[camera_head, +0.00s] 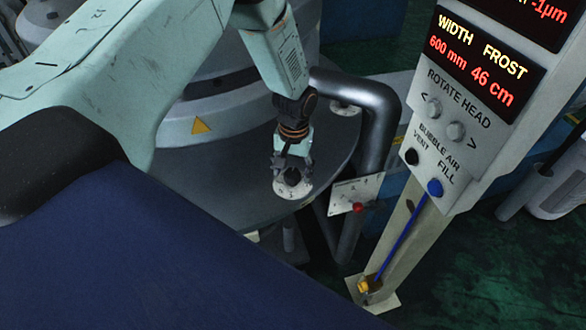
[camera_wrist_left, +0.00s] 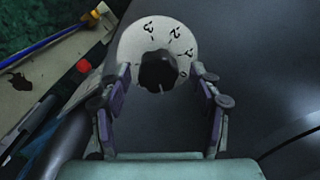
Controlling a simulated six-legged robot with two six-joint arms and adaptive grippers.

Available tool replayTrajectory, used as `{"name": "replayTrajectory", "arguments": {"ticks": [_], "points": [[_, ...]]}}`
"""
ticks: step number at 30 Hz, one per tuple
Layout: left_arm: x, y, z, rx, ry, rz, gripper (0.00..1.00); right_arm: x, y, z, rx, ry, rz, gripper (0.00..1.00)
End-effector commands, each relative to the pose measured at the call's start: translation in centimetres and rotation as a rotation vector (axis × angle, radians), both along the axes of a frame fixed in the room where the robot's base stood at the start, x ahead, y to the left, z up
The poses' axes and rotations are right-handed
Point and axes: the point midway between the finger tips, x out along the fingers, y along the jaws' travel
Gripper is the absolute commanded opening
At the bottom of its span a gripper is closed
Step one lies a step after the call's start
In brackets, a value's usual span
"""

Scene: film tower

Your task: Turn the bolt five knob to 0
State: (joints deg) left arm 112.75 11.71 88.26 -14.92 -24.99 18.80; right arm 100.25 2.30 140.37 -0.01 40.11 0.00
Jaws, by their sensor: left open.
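The bolt five knob (camera_wrist_left: 157,71) is a black knob on a round white dial (camera_wrist_left: 130,45) with black numbers along its edge, including 3, 2 and 1. In the head view the knob (camera_head: 292,177) sits at the rim of the grey round platform. My left gripper (camera_head: 292,158) is directly over the dial. In the left wrist view the open fingers of my left gripper (camera_wrist_left: 160,85) stand on both sides of the dial and knob, apart from the knob. My right gripper is not in view.
A control panel (camera_head: 440,140) with lit displays and buttons stands at the right. A small white plate with a red knob (camera_head: 358,207) is just right of the dial. A thick dark pipe (camera_head: 378,125) bends down behind it. The grey platform (camera_head: 220,170) lies around the dial.

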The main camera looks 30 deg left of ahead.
Motion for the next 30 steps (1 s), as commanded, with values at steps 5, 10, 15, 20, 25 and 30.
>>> {"name": "replayTrajectory", "arguments": {"ticks": [5, 10, 15, 20, 25, 30], "points": [[0.20, -0.01, -0.24, 0.000, -0.001, -0.001, 0.64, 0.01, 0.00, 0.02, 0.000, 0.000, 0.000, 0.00], [0.36, 0.00, -0.23, 0.000, -0.001, -0.001, 0.60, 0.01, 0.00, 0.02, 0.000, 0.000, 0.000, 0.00], [0.37, 0.00, -0.23, 0.000, -0.001, -0.001, 0.46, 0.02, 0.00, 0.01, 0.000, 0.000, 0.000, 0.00], [0.34, 0.00, -0.24, 0.000, 0.000, -0.001, 0.32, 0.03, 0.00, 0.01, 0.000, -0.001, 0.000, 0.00], [0.32, 0.00, -0.22, 0.001, 0.000, -0.001, 0.18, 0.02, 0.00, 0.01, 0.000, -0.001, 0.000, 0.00], [0.26, -0.01, -0.20, 0.000, 0.002, 0.000, 0.09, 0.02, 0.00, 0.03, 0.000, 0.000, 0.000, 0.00]]}}
